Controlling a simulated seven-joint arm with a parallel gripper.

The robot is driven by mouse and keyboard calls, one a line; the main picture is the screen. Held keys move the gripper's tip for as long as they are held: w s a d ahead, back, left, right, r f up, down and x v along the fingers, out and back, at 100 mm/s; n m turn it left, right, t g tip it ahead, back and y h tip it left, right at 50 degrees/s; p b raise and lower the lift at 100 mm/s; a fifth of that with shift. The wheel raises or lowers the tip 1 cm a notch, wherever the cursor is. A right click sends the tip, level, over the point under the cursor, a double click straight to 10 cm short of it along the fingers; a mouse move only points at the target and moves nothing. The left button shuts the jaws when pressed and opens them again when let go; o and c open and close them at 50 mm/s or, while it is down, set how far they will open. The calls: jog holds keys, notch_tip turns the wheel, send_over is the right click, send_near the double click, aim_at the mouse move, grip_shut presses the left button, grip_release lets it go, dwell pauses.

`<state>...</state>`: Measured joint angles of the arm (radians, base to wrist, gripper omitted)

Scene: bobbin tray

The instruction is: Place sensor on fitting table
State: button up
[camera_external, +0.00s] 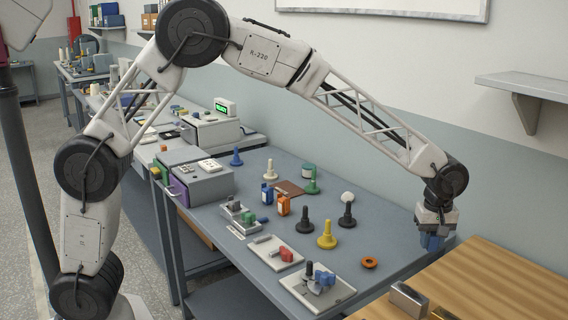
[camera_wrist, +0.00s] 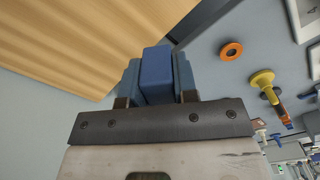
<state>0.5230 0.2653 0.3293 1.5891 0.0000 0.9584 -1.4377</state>
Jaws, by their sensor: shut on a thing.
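My gripper (camera_external: 434,232) is at the right end of the grey table, above its edge near the wooden-topped table (camera_external: 510,285). It is shut on a blue block (camera_wrist: 157,72), which appears to be the sensor. In the wrist view the block sits between the two blue-grey fingers, with its outer face clear. In the external view the block is small and mostly covered by the fingers. The wooden top also fills the upper left of the wrist view (camera_wrist: 70,40). Which surface is the fitting table is not marked.
The grey table (camera_external: 375,262) carries an orange ring (camera_external: 369,263), a yellow knobbed piece (camera_external: 327,236), black pieces and white plates with parts. A metal block (camera_external: 408,299) stands on the wooden top's near left edge. Most of the wooden top is clear. A wall shelf (camera_external: 530,84) hangs above.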

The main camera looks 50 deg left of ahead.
jog(key=w+a+n, duration=0.2)
jog(key=w+a, duration=0.2)
jog(key=a, duration=1.1)
jog(key=n, duration=0.6)
send_over(305, 205)
jog(key=s+d, duration=0.4)
jog(key=d, duration=0.1)
jog(key=shift+w+a+f, duration=0.1)
jog(key=shift+a+f, duration=0.1)
jog(key=shift+f, duration=1.05)
jog(key=shift+f, duration=3.1)
jog(key=shift+f, duration=1.9)
